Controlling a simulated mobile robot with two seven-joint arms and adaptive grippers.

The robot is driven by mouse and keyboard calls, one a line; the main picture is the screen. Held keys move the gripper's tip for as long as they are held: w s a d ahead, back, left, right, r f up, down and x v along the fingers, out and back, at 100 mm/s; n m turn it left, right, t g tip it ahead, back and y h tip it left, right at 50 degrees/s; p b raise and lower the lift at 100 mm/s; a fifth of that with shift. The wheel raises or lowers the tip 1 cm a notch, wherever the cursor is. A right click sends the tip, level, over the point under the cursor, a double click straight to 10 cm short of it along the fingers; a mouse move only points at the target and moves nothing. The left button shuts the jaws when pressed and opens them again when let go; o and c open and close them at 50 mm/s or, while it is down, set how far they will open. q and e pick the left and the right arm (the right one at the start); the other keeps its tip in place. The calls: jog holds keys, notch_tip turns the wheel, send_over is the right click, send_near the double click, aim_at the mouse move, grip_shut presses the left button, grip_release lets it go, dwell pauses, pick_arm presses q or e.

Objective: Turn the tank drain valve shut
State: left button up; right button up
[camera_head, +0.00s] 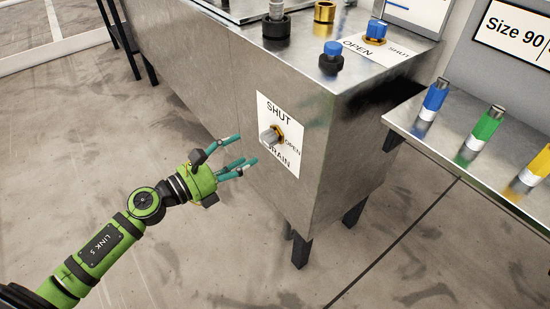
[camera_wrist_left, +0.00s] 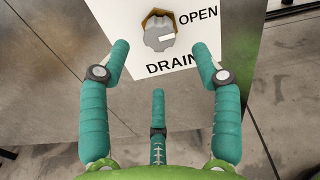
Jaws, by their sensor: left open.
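The drain valve (camera_head: 270,136) is a grey knob on a brass-coloured base, on a white plate (camera_head: 275,165) marked SHUT, OPEN and DRAIN on the tank's front face. In the left wrist view the knob (camera_wrist_left: 158,36) has a white mark pointing right, toward the word OPEN. My left gripper (camera_head: 242,156) has teal fingers spread apart and empty. It is in front of the plate, left of the knob and apart from it. In the left wrist view the open fingers (camera_wrist_left: 163,65) frame the lower part of the plate. My right gripper is out of view.
The metal tank (camera_head: 215,75) stands on black legs. On its top are a blue knob (camera_head: 376,30) with its own OPEN and SHUT plate and several fittings. A metal shelf (camera_head: 425,139) at the right holds blue, green and yellow cylinders. The floor before the tank is clear.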

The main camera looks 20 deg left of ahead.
aim_at(264, 141)
pick_arm(q)
jog(key=p+x, duration=0.1)
jog(key=x, duration=0.6)
jog(key=shift+r, duration=0.1)
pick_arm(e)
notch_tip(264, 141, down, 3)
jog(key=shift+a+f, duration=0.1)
pick_arm(q)
jog(key=c, duration=1.1)
